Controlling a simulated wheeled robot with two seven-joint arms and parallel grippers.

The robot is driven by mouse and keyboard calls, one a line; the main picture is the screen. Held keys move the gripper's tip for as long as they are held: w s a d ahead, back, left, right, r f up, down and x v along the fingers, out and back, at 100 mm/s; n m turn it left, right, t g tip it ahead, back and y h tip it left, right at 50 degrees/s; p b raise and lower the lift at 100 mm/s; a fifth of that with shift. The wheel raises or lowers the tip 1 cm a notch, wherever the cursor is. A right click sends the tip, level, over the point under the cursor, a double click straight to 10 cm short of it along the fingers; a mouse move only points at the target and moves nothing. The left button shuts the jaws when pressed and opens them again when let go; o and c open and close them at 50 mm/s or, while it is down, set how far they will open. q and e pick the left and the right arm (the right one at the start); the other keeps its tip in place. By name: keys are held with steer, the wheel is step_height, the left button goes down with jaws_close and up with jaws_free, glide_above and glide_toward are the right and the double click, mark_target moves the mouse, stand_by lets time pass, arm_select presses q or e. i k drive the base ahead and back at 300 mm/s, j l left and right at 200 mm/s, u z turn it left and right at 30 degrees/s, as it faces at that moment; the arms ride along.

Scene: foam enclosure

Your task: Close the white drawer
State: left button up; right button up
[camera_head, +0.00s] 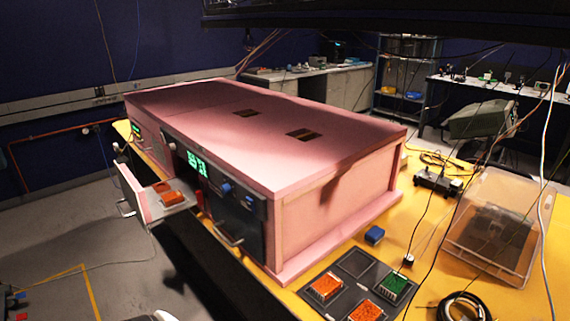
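The drawer (133,192) has a pale pinkish-white front with a metal handle (126,207). It stands open, pulled out to the left from the front of the pink foam enclosure (345,215). Orange items (171,196) lie in its tray. Neither of my grippers can be made out in the head view. A small white shape shows at the bottom edge, and I cannot tell what it is.
Right of the drawer, the enclosure front has a green display (197,163), blue knobs and a dark door (236,222) with a handle. The floor left of the drawer is mostly clear.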

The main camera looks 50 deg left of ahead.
mark_target(145, 203)
steer(key=u, duration=2.7)
